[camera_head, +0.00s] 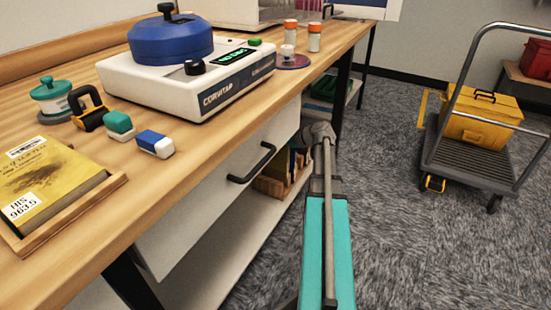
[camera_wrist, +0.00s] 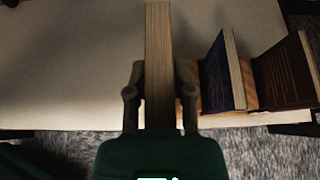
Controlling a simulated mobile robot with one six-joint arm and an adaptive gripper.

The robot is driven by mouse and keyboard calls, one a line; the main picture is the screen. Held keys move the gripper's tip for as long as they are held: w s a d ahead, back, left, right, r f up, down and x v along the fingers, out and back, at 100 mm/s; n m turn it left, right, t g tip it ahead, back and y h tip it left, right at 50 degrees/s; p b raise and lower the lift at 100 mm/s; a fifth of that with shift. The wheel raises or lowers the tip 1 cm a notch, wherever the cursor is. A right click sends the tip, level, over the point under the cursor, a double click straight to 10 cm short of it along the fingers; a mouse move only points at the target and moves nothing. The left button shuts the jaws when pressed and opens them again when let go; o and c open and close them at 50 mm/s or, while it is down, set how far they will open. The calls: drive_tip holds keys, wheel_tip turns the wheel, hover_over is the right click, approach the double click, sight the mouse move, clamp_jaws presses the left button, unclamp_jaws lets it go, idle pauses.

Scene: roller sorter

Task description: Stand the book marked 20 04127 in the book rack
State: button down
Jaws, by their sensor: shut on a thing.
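In the wrist view my gripper (camera_wrist: 159,92) is shut on a book (camera_wrist: 158,40). The pale page edges of the held book face the camera, and no marking on it shows, so I cannot tell its number. The wooden book rack (camera_wrist: 250,97) is just right of the gripper. A dark blue book (camera_wrist: 222,72) and a brown book (camera_wrist: 287,75) stand in it, leaning. In the head view the rack (camera_head: 272,186) is on the lower shelf under the bench, partly hidden by my arm. My gripper is not clear in that view.
The pale lower shelf (camera_head: 215,235) is bare left of the rack. A drawer with a black handle (camera_head: 252,163) is above it. A cart (camera_head: 470,155) stands right.

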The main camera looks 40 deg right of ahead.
drive_tip(key=w+d+f+b, duration=0.2)
drive_tip(key=w+f+b, duration=0.2)
drive_tip(key=f, duration=0.1)
drive_tip(key=shift+w+f+b, duration=0.15)
drive_tip(key=shift+w+b, duration=0.05)
drive_tip(key=shift+b, duration=0.1)
drive_tip(key=f+b, duration=0.4)
drive_tip(key=shift+w+d, duration=0.2)
drive_tip(key=shift+w, duration=0.15)
idle(0.4)
drive_tip(key=shift+c, duration=2.4)
unclamp_jaws()
drive_tip(key=shift+s+r, duration=0.15)
